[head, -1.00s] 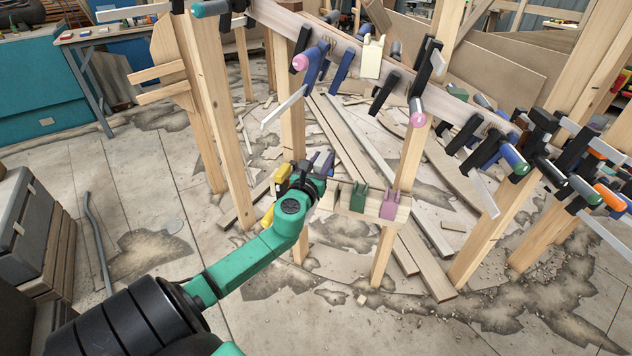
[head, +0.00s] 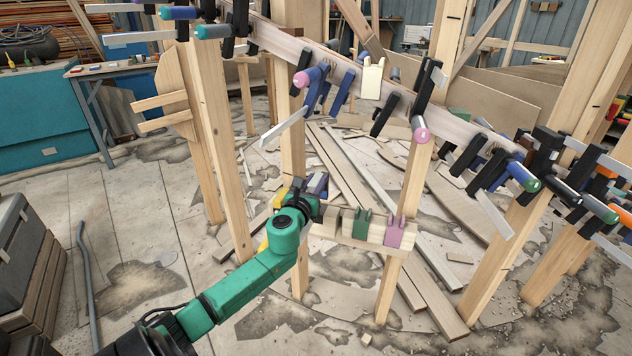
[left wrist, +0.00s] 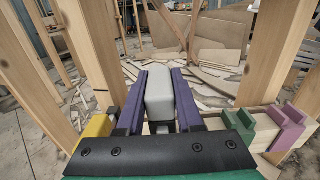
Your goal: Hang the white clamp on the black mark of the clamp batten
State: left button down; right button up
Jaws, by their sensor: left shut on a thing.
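My left gripper (head: 318,186) is at the left part of the clamp batten (head: 326,223), a short pale wooden board between posts. In the left wrist view its purple fingers (left wrist: 160,100) are closed on a pale grey-white block, which looks like the white clamp (left wrist: 160,92). The clamp points away from the gripper; its lower end is hidden, so I cannot tell whether it touches the batten. A green clamp (head: 361,223) and a pink clamp (head: 394,232) sit on the batten to the right. A yellow clamp (left wrist: 97,126) is at the left. I cannot make out the black mark. My right gripper is not in view.
A curved stringer (head: 345,88) with several bar clamps runs above and behind the batten. A cream two-pronged piece (head: 372,79) hangs on it. Upright posts (head: 222,150) stand close on both sides. Loose boards (head: 425,240) lie on the floor.

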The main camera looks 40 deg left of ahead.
pick_arm(q)
jog(key=shift+r, duration=0.15)
dwell(0.3)
jog(key=shift+f+b, duration=1.35)
jog(key=shift+f, duration=0.4)
jog(key=shift+f+b, duration=1.3)
jog(key=shift+f, duration=0.2)
jog(key=shift+f+b, duration=0.45)
jog(key=shift+f, duration=0.1)
